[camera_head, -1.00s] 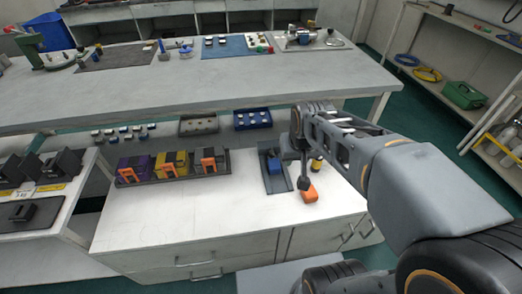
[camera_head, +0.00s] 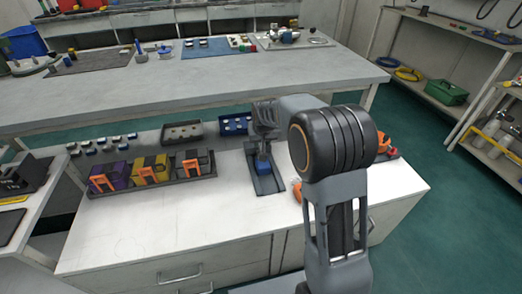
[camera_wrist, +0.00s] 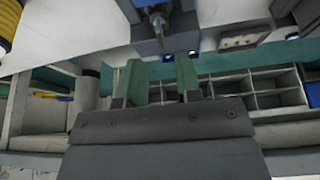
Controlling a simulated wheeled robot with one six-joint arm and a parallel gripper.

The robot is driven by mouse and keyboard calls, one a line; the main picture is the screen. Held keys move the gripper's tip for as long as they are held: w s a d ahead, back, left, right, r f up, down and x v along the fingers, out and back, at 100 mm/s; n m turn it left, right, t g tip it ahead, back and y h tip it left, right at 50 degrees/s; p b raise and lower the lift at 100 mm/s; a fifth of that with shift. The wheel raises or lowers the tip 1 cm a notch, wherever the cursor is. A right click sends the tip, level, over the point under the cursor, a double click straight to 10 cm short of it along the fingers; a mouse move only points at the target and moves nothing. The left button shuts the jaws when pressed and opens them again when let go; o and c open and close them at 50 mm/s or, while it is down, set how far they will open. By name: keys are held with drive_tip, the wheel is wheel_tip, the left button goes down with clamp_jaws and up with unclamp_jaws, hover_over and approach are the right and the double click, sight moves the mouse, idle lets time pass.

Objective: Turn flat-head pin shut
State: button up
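A blue block (camera_head: 262,166) stands on a dark plate (camera_head: 267,186) on the white bench, to the right of the row of coloured blocks. In the wrist view, a blue-grey block with a metal pin-like fitting (camera_wrist: 157,20) shows at the top centre. I cannot tell for sure that this is the flat-head pin, or how far it is turned. My gripper (camera_wrist: 158,78) has its two greenish fingers apart with nothing seen between them. The fitting lies ahead of the fingertips, apart from them.
Purple, yellow and grey blocks with orange clips stand in a tray (camera_head: 150,187) at the left. An orange piece (camera_head: 297,190) is partly behind my arm. Two small trays (camera_head: 182,133) stand behind. The raised bench (camera_head: 180,85) runs across the back. The white front left surface is clear.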

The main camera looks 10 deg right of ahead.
sight(260, 148)
drive_tip(key=shift+b+x, duration=0.55)
drive_tip(key=shift+x, duration=2.5)
clamp_jaws()
